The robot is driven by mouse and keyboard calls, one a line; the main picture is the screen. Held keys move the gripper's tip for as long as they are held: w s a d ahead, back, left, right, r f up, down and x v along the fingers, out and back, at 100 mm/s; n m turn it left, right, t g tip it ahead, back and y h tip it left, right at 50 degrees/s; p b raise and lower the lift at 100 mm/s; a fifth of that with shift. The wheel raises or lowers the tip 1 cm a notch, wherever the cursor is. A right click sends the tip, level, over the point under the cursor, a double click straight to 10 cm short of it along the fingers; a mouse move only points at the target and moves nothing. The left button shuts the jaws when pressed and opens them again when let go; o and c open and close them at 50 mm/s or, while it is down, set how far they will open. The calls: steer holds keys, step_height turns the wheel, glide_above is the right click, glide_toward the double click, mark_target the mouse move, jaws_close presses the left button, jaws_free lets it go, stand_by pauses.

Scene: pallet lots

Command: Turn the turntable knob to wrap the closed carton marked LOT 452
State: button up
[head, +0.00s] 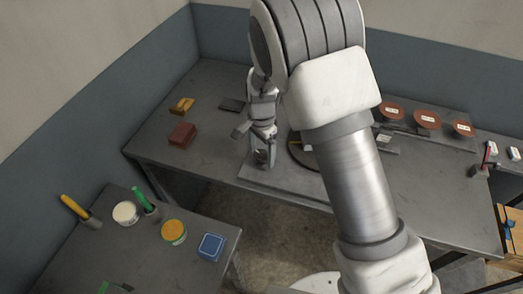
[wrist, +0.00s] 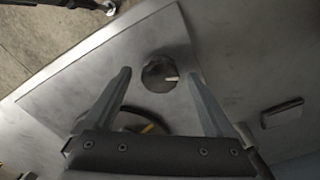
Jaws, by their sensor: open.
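The dark round knob (wrist: 158,76) with a white pointer mark sits on a grey base plate (wrist: 75,85) in the wrist view. My gripper (wrist: 160,74) is open and empty, with one finger to each side of the knob in that view; I cannot tell whether they touch it. In the head view my gripper (head: 262,138) points down over the plate's left part. The dark turntable (head: 297,152) is mostly hidden behind my arm. No carton marked LOT 452 can be made out.
A red-brown block (head: 182,135) and a yellow item (head: 182,105) lie on the table's left. Several brown discs with white labels, one at the middle (head: 427,120), stand at the right. A front-left table holds a blue box (head: 211,246) and tubs. Bare table lies left of the plate.

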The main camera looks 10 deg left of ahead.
steer(key=c, duration=1.4)
steer(key=shift+o, duration=0.2)
steer(key=shift+n, duration=0.3)
steer(key=n+b, duration=0.2)
steer(key=n, duration=0.3)
steer(key=n+b, duration=0.1)
steer(key=n, duration=0.5)
steer(key=shift+a+n+b, duration=0.1)
steer(key=shift+n+b, duration=0.2)
steer(key=n, duration=0.6)
steer(key=shift+r, duration=0.1)
steer(key=n, duration=0.6)
steer(key=shift+n+p, duration=0.3)
